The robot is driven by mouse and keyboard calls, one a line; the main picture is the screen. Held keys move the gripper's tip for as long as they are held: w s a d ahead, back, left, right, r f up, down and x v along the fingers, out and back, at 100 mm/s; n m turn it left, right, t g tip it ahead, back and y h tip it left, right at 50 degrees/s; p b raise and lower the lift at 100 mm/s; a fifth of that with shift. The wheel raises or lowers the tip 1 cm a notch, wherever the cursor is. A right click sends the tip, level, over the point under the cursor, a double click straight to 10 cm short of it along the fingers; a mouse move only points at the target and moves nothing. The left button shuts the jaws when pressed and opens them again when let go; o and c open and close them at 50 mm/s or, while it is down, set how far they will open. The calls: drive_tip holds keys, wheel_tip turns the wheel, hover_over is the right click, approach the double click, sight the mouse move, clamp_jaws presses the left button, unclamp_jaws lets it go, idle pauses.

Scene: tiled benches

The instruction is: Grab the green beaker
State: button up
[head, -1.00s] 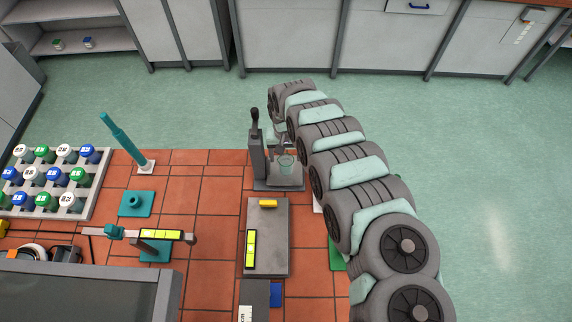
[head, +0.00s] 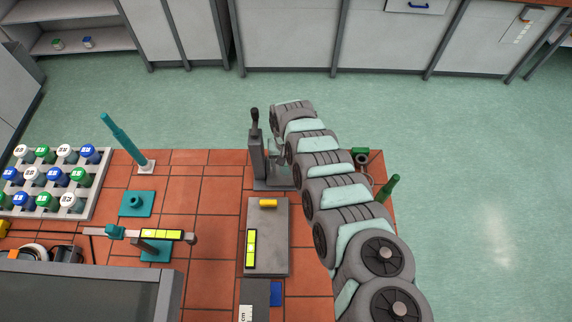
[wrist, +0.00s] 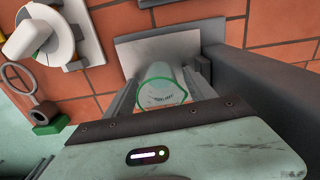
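The green beaker (wrist: 164,92), clear with a green rim, shows in the wrist view upright at the grey stand (wrist: 150,50). My gripper (wrist: 161,78) is open, with one finger on each side of the beaker and what looks like a narrow gap at the sides. In the head view, my gripper (head: 279,153) reaches in beside the stand's column (head: 256,150), and my arm hides the beaker there.
The stand's dark column (wrist: 255,85) rises close to the right of my gripper in the wrist view. A white device (wrist: 45,30) is at upper left there. A green rod (head: 386,190) stands right of my arm. A grey plate (head: 268,215) lies in front of the stand.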

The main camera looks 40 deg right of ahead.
drive_tip(key=c, duration=1.3)
drive_tip(key=shift+r, duration=0.2)
